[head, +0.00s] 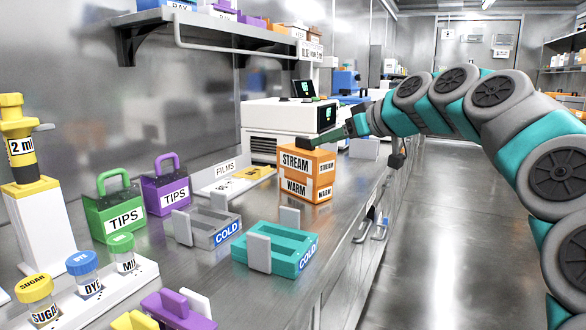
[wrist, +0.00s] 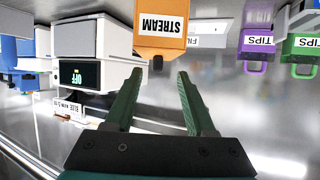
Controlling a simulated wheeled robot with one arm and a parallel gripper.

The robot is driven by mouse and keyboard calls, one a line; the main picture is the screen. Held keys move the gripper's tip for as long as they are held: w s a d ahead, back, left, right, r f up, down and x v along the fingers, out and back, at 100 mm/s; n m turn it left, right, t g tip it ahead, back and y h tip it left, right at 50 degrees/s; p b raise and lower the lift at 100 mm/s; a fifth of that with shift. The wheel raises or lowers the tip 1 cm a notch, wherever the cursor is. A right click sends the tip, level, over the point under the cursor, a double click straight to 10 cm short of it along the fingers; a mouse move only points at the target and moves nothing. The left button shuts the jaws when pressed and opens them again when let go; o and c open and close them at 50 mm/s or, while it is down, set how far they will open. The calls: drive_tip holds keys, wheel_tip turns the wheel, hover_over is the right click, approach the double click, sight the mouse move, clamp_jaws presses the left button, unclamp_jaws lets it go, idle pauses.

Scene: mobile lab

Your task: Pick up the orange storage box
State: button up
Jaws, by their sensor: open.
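The orange storage box (head: 308,160), labelled STREAM, stands on the metal bench in the head view. It rests on an orange block (head: 309,188) labelled WARM. In the wrist view, which looks upside down, the box (wrist: 161,42) shows at the top, beyond the fingertips. My gripper (head: 322,139) is just above or beside the box's top in the head view; its exact distance is hard to tell. In the wrist view my gripper (wrist: 158,78) has its two green fingers spread, with nothing between them.
A teal COLD block (head: 275,247) and a grey COLD block (head: 203,226) stand in front of the box. A FILMS tray (head: 228,186) and purple TIPS box (head: 166,190) are to its left. A white machine (head: 280,120) stands behind. A wall shelf (head: 215,32) hangs above.

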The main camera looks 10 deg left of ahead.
sight(308, 139)
drive_tip(key=shift+w+a+r, duration=0.15)
drive_tip(key=shift+w+r, duration=0.2)
drive_tip(key=shift+w, duration=0.45)
drive_tip(key=shift+x, duration=1.15)
drive_tip(key=x, duration=0.3)
drive_tip(key=p+x, duration=0.1)
drive_tip(key=x, duration=0.1)
drive_tip(key=shift+s+a+r, duration=0.15)
drive_tip(key=shift+a+r, duration=0.15)
drive_tip(key=shift+a, duration=0.05)
clamp_jaws()
